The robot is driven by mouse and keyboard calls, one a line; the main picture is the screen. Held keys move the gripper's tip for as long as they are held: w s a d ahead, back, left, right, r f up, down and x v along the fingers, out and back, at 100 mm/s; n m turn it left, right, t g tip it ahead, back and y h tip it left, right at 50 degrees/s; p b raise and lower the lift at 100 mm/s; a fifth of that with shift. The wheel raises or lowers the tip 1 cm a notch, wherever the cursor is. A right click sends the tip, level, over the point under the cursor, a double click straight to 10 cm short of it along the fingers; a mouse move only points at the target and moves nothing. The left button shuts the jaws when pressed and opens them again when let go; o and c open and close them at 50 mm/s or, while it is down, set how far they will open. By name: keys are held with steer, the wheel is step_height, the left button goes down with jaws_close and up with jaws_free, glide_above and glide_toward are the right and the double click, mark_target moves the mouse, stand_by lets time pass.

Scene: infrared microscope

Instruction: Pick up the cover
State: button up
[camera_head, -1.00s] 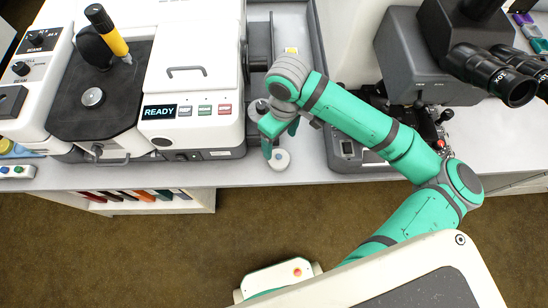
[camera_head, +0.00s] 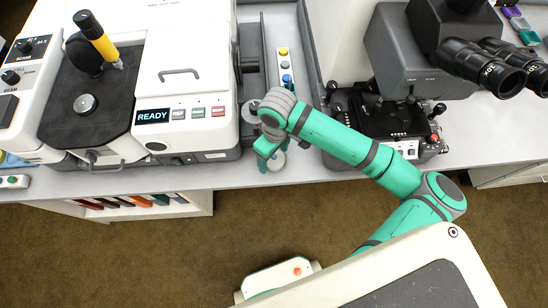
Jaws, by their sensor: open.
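My green gripper (camera_head: 268,153) points down over the front strip of the bench, right of the white instrument. Its jaws are open, and the wrist partly hides them. A small round pale disc-like piece (camera_head: 277,161) shows just beside the fingers near the bench edge. Contact between the fingers and this piece cannot be made out. A round grey piece (camera_head: 250,111) sits just left of my wrist. The white instrument has a white lid panel (camera_head: 180,95) with a grey handle (camera_head: 179,74), and it is closed. I cannot tell which of these pieces is the cover.
A dark microscope (camera_head: 385,115) stands to the right. Between them runs a narrow grey tray with small round pieces, including a yellow one (camera_head: 283,51). The bench edge (camera_head: 330,183) is close to my gripper.

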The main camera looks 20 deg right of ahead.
steer(key=shift+c, duration=0.6)
steer(key=c, duration=0.9)
steer(key=shift+r, duration=0.15)
